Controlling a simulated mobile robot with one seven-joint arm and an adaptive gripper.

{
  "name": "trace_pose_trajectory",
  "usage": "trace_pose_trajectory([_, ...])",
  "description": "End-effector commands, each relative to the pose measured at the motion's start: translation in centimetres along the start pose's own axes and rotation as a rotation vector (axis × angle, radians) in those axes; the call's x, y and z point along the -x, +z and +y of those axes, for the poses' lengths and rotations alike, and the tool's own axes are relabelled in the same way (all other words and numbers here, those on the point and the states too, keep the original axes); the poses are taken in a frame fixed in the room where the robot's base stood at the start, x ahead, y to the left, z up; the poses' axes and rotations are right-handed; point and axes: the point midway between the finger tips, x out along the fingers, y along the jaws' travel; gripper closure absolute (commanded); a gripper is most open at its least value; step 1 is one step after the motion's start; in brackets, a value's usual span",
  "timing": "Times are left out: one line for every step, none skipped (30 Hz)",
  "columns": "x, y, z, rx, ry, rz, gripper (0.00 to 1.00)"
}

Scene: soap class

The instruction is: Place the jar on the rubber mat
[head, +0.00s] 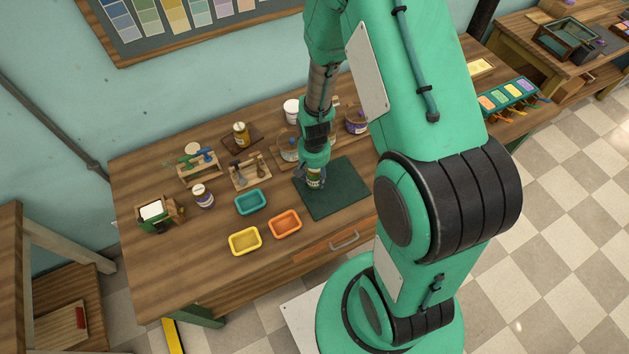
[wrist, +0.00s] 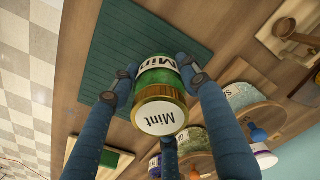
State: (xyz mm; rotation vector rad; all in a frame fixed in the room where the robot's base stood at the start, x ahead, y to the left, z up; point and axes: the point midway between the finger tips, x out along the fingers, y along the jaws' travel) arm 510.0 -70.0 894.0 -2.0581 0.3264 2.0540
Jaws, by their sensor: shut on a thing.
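The jar (wrist: 158,92) is labelled "Mint", with a green body and a gold-rimmed lid with a white top. My gripper (head: 314,172) is shut on it; in the wrist view blue fingers (wrist: 155,82) close around the jar's sides. The jar also shows below the gripper in the head view (head: 314,183). The dark green ribbed rubber mat (head: 342,202) lies flat on the table, and the jar is over its left part in the head view. I cannot tell whether the jar's base touches the mat.
On the wooden table (head: 180,270), teal (head: 250,202), orange (head: 285,224) and yellow (head: 245,241) trays lie left of the mat. Jars in holders, including a purple one (head: 356,122), stand behind it. A wooden rack (head: 250,172) stands to the left. The mat's right part is clear.

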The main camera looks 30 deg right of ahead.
Motion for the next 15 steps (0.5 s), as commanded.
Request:
trace_pose_trajectory([-0.1, 0.0, 0.0, 0.000, 0.000, 0.000, 0.91])
trace_pose_trajectory([-0.1, 0.0, 0.0, 0.000, 0.000, 0.000, 0.91])
trace_pose_trajectory([-0.3, 0.0, 0.0, 0.000, 0.000, 0.000, 0.91])
trace_pose_trajectory([-0.5, 0.0, 0.0, 0.000, 0.000, 0.000, 0.91])
trace_pose_trajectory([-0.7, 0.0, 0.0, 0.000, 0.000, 0.000, 0.91])
trace_pose_trajectory([-1.1, 0.0, 0.0, 0.000, 0.000, 0.000, 0.91])
trace_pose_trajectory([-1.4, 0.0, 0.0, 0.000, 0.000, 0.000, 0.91])
trace_pose_trajectory([-1.7, 0.0, 0.0, 0.000, 0.000, -0.001, 0.91])
trace_pose_trajectory([-2.1, 0.0, 0.0, 0.000, 0.000, -0.001, 0.91])
trace_pose_trajectory([-2.4, 0.0, 0.0, 0.000, 0.000, -0.001, 0.91])
trace_pose_trajectory([-2.7, 0.0, 0.0, 0.000, 0.000, 0.000, 0.91])
trace_pose_trajectory([-3.0, -0.1, 0.0, 0.000, 0.000, 0.001, 0.91])
trace_pose_trajectory([-3.1, -0.1, 0.0, 0.000, 0.000, 0.001, 0.91])
trace_pose_trajectory([-3.3, 0.0, 0.0, 0.000, 0.000, 0.001, 0.91])
trace_pose_trajectory([-3.4, 0.0, 0.0, 0.000, 0.000, 0.001, 0.91])
